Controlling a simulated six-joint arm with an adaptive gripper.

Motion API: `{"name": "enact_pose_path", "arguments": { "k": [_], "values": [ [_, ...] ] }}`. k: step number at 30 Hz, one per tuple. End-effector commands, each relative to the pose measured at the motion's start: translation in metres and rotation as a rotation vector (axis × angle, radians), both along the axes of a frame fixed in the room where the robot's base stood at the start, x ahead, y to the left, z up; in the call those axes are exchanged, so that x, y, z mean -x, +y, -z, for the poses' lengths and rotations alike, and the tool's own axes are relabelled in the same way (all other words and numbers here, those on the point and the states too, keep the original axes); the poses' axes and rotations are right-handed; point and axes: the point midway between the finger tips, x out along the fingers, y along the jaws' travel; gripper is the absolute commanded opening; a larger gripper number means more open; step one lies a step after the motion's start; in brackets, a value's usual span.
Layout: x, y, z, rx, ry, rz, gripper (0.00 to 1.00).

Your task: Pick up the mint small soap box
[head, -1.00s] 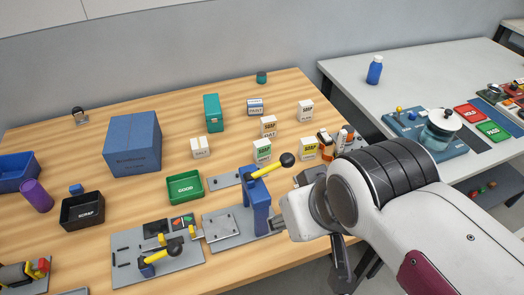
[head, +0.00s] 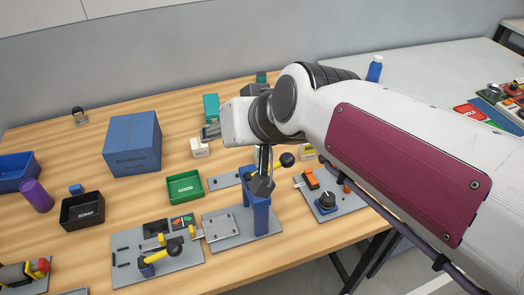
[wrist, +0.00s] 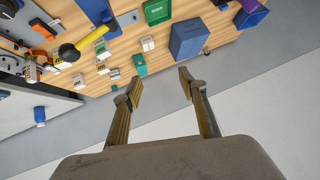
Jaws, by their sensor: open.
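Small white boxes with coloured labels stand on the table. The one with the green label, most likely the mint small soap box (wrist: 102,47), shows at the upper left in the wrist view, near a yellow lever. In the head view my arm hides nearly all of it. My gripper (wrist: 160,80) is open and empty. Its two fingers are spread wide over the far table edge and wall area in the wrist view, apart from every box. In the head view my wrist is above the middle of the table.
A teal container (wrist: 139,65), a salt box (head: 200,148) and a large blue box (head: 132,143) stand near. A green tray (head: 185,197) and a clamp with a black-knobbed lever (head: 287,160) are in front. Other small boxes (wrist: 79,80) crowd the soap box area.

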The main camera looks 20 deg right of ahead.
Motion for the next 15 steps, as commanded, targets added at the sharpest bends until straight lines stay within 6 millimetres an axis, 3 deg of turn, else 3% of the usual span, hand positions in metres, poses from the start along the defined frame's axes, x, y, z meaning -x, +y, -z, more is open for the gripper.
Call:
{"name": "enact_pose_path", "arguments": {
  "k": [7,15],
  "values": [
    [-0.075,0.017,-0.031,-0.097,-0.128,0.054,0.42],
    [-0.151,0.02,-0.055,-0.178,-0.253,0.157,0.42]
  ]
}}
